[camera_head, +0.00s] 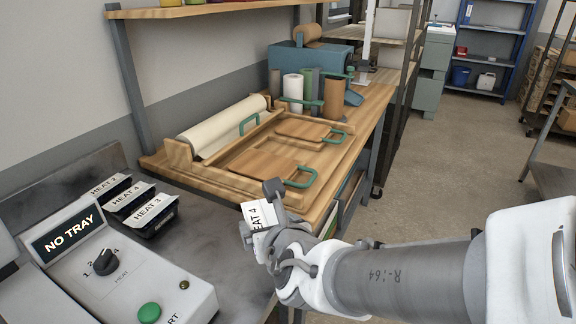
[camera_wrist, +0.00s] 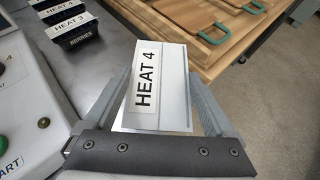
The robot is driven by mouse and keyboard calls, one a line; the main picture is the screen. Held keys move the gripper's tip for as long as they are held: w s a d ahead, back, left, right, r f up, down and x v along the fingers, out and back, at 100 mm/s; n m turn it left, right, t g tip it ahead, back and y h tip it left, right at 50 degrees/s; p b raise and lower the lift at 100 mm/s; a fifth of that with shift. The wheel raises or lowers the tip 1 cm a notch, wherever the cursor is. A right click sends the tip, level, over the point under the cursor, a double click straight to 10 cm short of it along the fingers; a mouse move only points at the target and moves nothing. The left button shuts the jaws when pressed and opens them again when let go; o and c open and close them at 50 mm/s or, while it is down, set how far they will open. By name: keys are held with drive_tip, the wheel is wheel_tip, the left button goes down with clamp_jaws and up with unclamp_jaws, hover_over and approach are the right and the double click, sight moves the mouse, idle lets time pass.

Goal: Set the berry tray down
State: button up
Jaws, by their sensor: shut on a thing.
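My gripper (camera_head: 258,210) is shut on a pale thing labelled HEAT 4 (camera_wrist: 165,75), held between both fingers in the wrist view. In the head view it is in the air just right of the dark metal counter. No berry marking shows on it; its sides and underside are hidden. Several black trays with white labels stand in a row on the counter: HEAT 2 (camera_head: 104,186), HEAT 4 (camera_head: 126,197) and HEAT 3 (camera_head: 150,219). In the wrist view the nearest one, HEAT 3, reads BERRIES (camera_wrist: 81,40) on its front.
The heater panel (camera_head: 120,270) at the left shows NO TRAY and has a knob and a green button. The dark counter (camera_head: 235,250) is bare right of the black trays. The wooden bench (camera_head: 225,193) behind carries boards with green handles and a paper roll.

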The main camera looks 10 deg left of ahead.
sight(256, 226)
drive_tip(key=p, duration=0.1)
drive_tip(key=a+p, duration=0.1)
drive_tip(key=p, duration=0.1)
drive_tip(key=shift+w+a+f, duration=0.3)
drive_tip(key=shift+a, duration=0.05)
drive_tip(key=shift+a+f+p, duration=0.35)
drive_tip(key=shift+a+p, duration=0.15)
drive_tip(key=shift+p, duration=0.4)
drive_tip(key=a+f, duration=0.1)
drive_tip(key=a, duration=0.1)
drive_tip(key=w+a+f, duration=0.1)
drive_tip(key=a+f, duration=0.1)
drive_tip(key=shift+w+a+f, duration=0.1)
drive_tip(key=shift+a, duration=0.2)
drive_tip(key=shift+f+b, duration=0.45)
drive_tip(key=shift+f, duration=1.55)
drive_tip(key=shift+f, duration=0.2)
drive_tip(key=o, duration=1.2)
drive_tip(key=shift+r, duration=0.1)
